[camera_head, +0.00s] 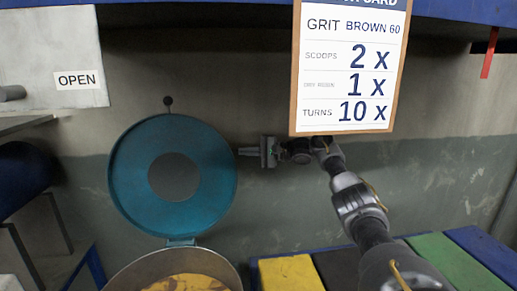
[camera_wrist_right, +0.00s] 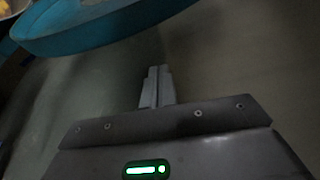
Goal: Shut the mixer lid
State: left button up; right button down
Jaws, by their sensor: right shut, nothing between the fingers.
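The mixer lid (camera_head: 215,170) is a round teal disc with a grey centre, standing upright and open on its hinge, with a small dark knob (camera_head: 168,101) at its top. Below it the mixer bowl (camera_head: 118,280) shows its metal rim, with yellow-brown material inside. My right gripper (camera_head: 243,151) is shut and empty at the right edge of the lid; I cannot tell whether it touches. In the right wrist view, the shut fingers (camera_wrist_right: 157,85) point toward the wall, with the teal lid rim (camera_wrist_right: 90,28) at upper left. My left gripper is not in view.
A card (camera_head: 350,70) reading grit, scoops and turns hangs at the top. An "OPEN" sign (camera_head: 77,80) is at upper left. A bench with yellow (camera_head: 290,273), black and green panels lies at lower right. Bare wall stands behind.

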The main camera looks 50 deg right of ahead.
jog(key=a, duration=0.1)
jog(key=a+p, duration=0.1)
jog(key=a, duration=0.2)
jog(key=shift+s+a+r+p, duration=0.15)
jog(key=shift+r+p, duration=0.2)
jog(key=shift+p, duration=0.05)
dwell(0.4)
